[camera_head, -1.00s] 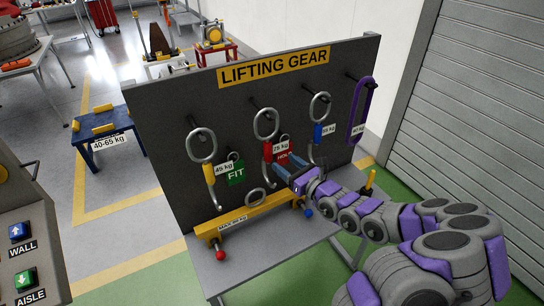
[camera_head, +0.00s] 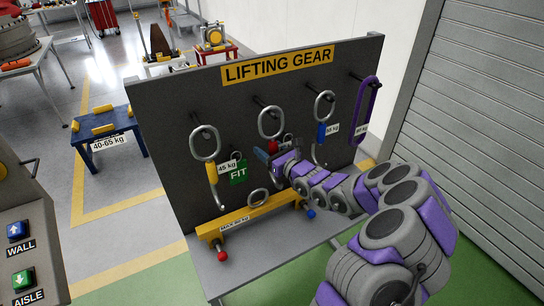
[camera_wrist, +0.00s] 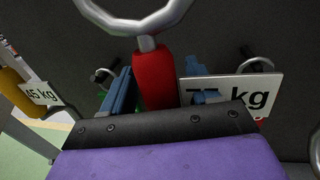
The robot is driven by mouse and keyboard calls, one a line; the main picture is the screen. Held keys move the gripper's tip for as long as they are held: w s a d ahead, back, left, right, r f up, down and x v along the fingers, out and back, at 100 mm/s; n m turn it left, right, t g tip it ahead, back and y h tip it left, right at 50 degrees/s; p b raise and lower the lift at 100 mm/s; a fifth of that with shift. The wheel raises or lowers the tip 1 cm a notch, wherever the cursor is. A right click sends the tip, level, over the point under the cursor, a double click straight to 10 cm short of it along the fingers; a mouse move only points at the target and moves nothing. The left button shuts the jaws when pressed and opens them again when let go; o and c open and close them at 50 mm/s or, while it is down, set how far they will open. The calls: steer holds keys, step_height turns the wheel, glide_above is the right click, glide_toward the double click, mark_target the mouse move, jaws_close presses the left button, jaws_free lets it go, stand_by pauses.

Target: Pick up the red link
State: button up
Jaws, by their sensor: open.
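The red link hangs on the LIFTING GEAR board (camera_head: 165,130), its silver ring (camera_head: 271,122) around a peg and its red body (camera_head: 272,146) below. My gripper (camera_head: 272,153) is at the red body and hides its lower part. In the wrist view the red body (camera_wrist: 153,80) stands upright between my two blue fingers (camera_wrist: 160,80), with the ring above. The fingers are open, one on each side; whether either touches it I cannot tell.
A yellow 45 kg link (camera_head: 211,172) hangs left, a blue link (camera_head: 321,132) and a purple one (camera_head: 364,110) right. A green FIT tag (camera_head: 238,173) hangs nearby. Below is a yellow bar (camera_head: 245,219) marked with a maximum weight. A grey shutter (camera_head: 480,110) stands right.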

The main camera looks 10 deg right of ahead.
steer(key=shift+w+a, duration=0.1)
steer(key=shift+a, duration=0.45)
steer(key=shift+d, duration=0.9)
steer(key=c, duration=0.6)
steer(key=shift+a, duration=0.6)
jaws_close()
steer(key=shift+d, duration=0.15)
